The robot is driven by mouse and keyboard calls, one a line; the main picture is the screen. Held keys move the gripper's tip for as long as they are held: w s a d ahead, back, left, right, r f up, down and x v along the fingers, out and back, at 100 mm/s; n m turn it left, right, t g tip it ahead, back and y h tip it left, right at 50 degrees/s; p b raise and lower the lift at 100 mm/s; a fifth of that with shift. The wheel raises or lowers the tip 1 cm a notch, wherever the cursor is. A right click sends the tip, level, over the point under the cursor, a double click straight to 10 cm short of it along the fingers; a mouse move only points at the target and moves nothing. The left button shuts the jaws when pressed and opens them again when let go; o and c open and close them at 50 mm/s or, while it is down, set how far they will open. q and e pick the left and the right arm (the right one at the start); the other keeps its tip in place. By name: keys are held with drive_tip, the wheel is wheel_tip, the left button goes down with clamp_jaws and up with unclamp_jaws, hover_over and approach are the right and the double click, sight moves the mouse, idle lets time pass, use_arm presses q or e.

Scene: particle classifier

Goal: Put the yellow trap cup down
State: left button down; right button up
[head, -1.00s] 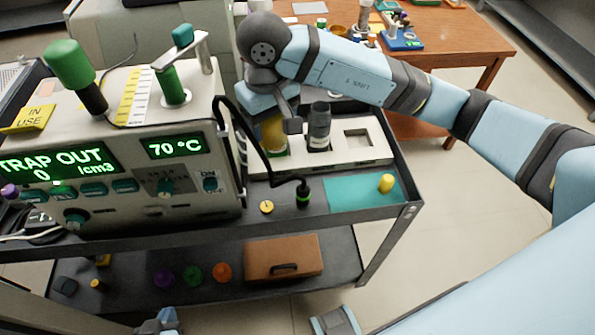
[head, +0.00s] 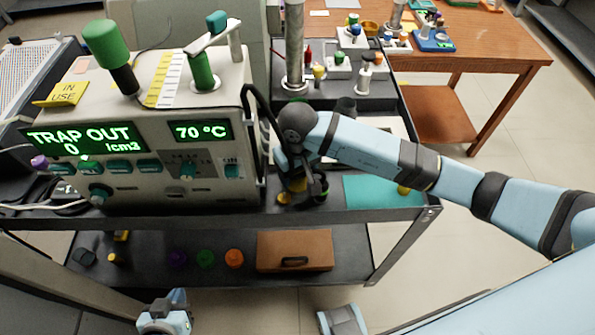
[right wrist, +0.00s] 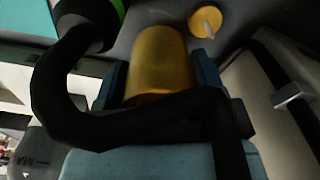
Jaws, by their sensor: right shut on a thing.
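The yellow trap cup (right wrist: 160,62) is between the two finger pads of my right gripper (right wrist: 160,85) in the right wrist view. That gripper is shut on it, above the dark cart top. A black hose crosses close in front and hides the cup's lower part there. In the head view my right gripper (head: 293,183) is low over the cart top, beside the machine, and hides most of the cup. A flat yellow disc with a pale pointer (right wrist: 205,22) lies just beyond the cup. My left gripper (head: 167,314) is at the bottom edge; its jaws are unclear.
The machine (head: 150,185), with its lit display, stands left of my right gripper. A black hose end with a green ring (head: 322,188) is close on the right. Further right is a teal mat (head: 372,192) with a yellow piece (head: 403,189). A white holder (head: 392,128) lies behind my arm.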

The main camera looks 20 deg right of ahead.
drive_tip(key=shift+f, duration=0.3)
drive_tip(key=shift+f, duration=0.1)
drive_tip(key=shift+f+b, duration=0.15)
drive_tip(key=shift+b, duration=0.15)
drive_tip(key=o, duration=0.9)
drive_tip(key=shift+r, duration=0.2)
